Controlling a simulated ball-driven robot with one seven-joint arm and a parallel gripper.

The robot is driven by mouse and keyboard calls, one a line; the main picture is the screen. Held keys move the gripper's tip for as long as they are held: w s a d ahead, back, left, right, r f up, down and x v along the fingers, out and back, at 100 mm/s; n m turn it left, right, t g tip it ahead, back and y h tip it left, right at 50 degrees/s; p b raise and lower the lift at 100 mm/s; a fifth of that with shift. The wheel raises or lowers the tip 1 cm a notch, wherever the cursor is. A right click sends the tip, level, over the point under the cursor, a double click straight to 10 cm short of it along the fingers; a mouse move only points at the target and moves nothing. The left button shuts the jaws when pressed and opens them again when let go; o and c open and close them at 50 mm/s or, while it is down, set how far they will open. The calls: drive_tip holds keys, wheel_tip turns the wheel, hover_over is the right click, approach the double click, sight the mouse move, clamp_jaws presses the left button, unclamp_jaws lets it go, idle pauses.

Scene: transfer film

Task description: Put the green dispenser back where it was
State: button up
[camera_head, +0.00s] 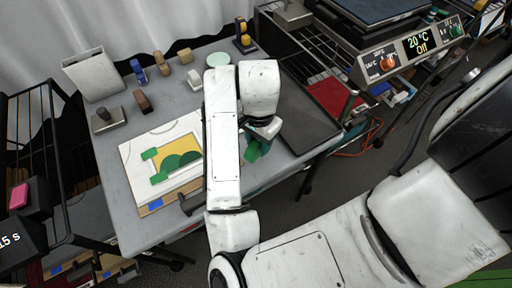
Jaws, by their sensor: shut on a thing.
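The green dispenser (252,152) shows as a small green piece just below my gripper (262,133), right of my forearm. My gripper points down near the middle of the table (115,200) and is shut on the dispenser. The fingertips are small and partly hidden by the wrist, so the exact grip is unclear. A white sheet (133,165) lies on the table left of my arm, with a yellow and green picture (182,150) on it.
Small blue (138,70) and tan (164,77) items, a brown item (142,101), a grey block (108,118) and a white box (92,75) stand at the back left. A pale green disc (218,59) lies at the back. A dark flat panel (292,125) covers the table's right side.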

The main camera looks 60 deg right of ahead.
drive_tip(key=f, duration=0.3)
drive_tip(key=shift+w+d+f, duration=0.1)
drive_tip(key=shift+w+f, duration=0.2)
drive_tip(key=shift+w, duration=0.1)
drive_tip(key=shift+f, duration=0.25)
drive_tip(key=shift+b, duration=0.3)
drive_tip(key=shift+f, duration=0.2)
drive_tip(key=o, duration=0.9)
drive_tip(key=shift+o, duration=0.2)
drive_tip(key=shift+r, duration=0.1)
wheel_tip(320, 180, up, 12)
drive_tip(key=p, duration=0.3)
drive_tip(key=shift+r, duration=0.15)
